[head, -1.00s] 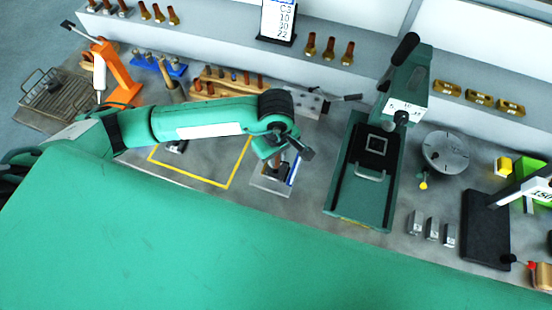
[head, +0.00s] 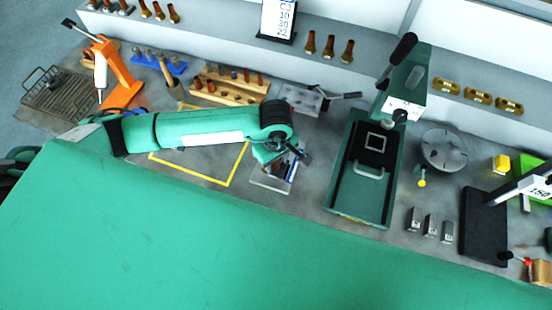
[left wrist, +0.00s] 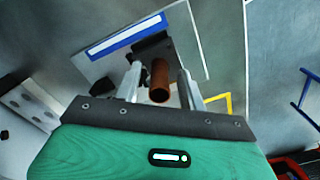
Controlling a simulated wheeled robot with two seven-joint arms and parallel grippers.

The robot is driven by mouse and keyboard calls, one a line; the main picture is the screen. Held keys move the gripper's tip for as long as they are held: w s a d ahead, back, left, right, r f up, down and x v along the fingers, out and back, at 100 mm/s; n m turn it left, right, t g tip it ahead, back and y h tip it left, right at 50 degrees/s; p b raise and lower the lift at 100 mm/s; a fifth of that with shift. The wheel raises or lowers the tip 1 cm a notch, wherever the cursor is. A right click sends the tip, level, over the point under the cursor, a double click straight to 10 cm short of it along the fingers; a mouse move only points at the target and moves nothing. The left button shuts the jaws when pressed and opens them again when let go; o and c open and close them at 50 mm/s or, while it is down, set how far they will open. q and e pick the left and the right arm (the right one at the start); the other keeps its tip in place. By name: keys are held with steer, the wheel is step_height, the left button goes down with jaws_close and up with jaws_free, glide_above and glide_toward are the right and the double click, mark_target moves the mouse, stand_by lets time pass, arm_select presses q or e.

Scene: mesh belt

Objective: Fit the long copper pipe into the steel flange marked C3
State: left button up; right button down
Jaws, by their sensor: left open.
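A copper pipe (left wrist: 160,84) stands between the two fingers of my left gripper (left wrist: 159,76) in the left wrist view. The fingers are apart, one on each side of it; I see no clear grip. Behind the pipe is a dark block on a pale plate (left wrist: 196,42) with a blue-edged label. In the head view my left gripper (head: 288,168) is low over this plate (head: 266,184), and its wrist hides the pipe. I cannot make out a C3 mark on any flange. A display card (head: 279,16) on the shelf reads C3 at its top. My right gripper is not in view.
A wooden rack (head: 232,98) with several copper pieces stands behind my left arm. A green press (head: 368,190) stands right of the gripper, and a steel fixture (head: 303,97) behind it. A yellow outline (head: 194,176) marks bench space on the left.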

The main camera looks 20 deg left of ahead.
arm_select(q)
steer(key=shift+r, duration=0.25)
step_height(320, 180, up, 10)
steer(key=b, duration=0.4)
steer(key=shift+r+b, duration=0.2)
steer(key=shift+b, duration=0.15)
steer(key=shift+r, duration=0.7)
